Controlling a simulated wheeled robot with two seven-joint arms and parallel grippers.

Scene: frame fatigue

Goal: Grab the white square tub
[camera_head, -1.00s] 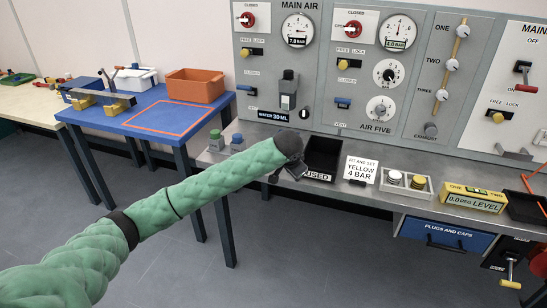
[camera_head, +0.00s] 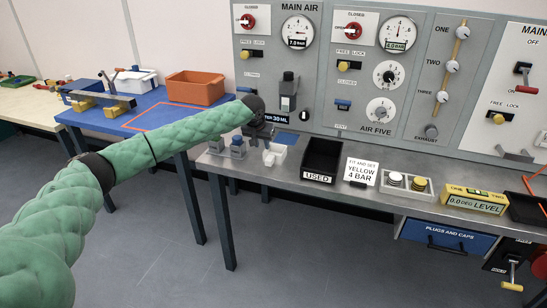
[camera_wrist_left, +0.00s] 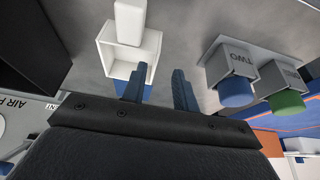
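The white square tub (camera_head: 281,152) stands on the grey bench, left of the black USED tray. In the left wrist view it shows as an open white box (camera_wrist_left: 104,50), with a white block-like piece (camera_wrist_left: 130,22) at its upper side. My left gripper (camera_head: 266,138) is above and behind the tub in the head view, partly hidden by its own wrist. In the left wrist view its two blue fingers (camera_wrist_left: 157,88) are apart with nothing between them. The left finger overlaps the tub's lower right edge in the picture; I cannot tell whether they touch. My right gripper is out of view.
Two grey blocks with green and blue caps (camera_head: 237,146) stand left of the tub. The black USED tray (camera_head: 322,158) is on its right. The gauge panel (camera_head: 320,60) rises behind. An orange bin (camera_head: 195,88) sits on the blue table (camera_head: 110,122).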

